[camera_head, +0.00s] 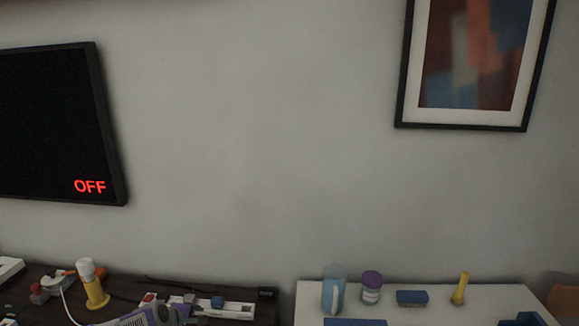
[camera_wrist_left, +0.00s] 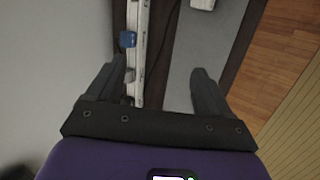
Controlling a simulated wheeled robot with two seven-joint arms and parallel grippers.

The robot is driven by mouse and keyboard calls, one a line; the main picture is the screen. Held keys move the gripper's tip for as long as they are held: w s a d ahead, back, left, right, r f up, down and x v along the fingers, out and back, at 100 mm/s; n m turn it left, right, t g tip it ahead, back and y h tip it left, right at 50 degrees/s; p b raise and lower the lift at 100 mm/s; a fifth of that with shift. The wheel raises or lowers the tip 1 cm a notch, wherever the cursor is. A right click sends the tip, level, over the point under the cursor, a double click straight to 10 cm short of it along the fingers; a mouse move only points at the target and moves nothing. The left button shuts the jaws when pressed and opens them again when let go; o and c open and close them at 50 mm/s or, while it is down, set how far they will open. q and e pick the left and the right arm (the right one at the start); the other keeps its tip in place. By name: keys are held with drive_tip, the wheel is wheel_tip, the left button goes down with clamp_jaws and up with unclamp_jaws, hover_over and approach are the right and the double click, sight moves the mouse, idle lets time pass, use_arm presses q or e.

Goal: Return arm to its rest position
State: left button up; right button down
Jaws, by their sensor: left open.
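My left gripper (camera_wrist_left: 158,72) shows in the left wrist view with its two dark fingers spread wide apart and nothing held between them. Beyond the fingers is a long white bar (camera_wrist_left: 138,55) with a blue block (camera_wrist_left: 127,39) on it. In the head view, a white bar (camera_head: 238,309) with a blue block (camera_head: 217,302) lies on the dark table. A purple and grey shape (camera_head: 150,317) at the bottom edge there may be part of my left arm; I cannot tell. My right gripper shows in neither view.
The dark table (camera_head: 120,285) also holds a yellow and white bottle (camera_head: 92,285). The white table (camera_head: 430,295) holds a light blue tumbler (camera_head: 333,290), purple-lidded jar (camera_head: 371,288), blue block (camera_head: 412,298) and yellow object (camera_head: 460,289). A screen (camera_head: 50,120) and picture (camera_head: 475,60) hang behind.

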use_arm(q)
drive_tip(key=s+d+f+m+g+h, duration=0.1)
drive_tip(key=s+d+f+m+g, duration=0.15)
drive_tip(key=s+d+f, duration=0.45)
drive_tip(key=s+d+f+m+g, duration=0.1)
drive_tip(key=s+d+f+m, duration=0.35)
drive_tip(key=f, duration=0.55)
drive_tip(key=s+d+f+m+g, duration=0.1)
drive_tip(key=s+d+f+m, duration=0.15)
drive_tip(key=s, duration=0.55)
drive_tip(key=s+d+f+m+g, duration=0.1)
drive_tip(key=s+d+f+m, duration=0.15)
drive_tip(key=s, duration=0.45)
drive_tip(key=s+d+f+m+g, duration=0.1)
drive_tip(key=s+d+g, duration=0.15)
drive_tip(key=s, duration=0.55)
wheel_tip(320, 180, down, 10)
drive_tip(key=w+t+b, duration=0.1)
drive_tip(key=b, duration=0.8)
drive_tip(key=shift+w+r+h+b, duration=0.2)
drive_tip(key=shift+h+b, duration=0.15)
drive_tip(key=shift+h, duration=0.05)
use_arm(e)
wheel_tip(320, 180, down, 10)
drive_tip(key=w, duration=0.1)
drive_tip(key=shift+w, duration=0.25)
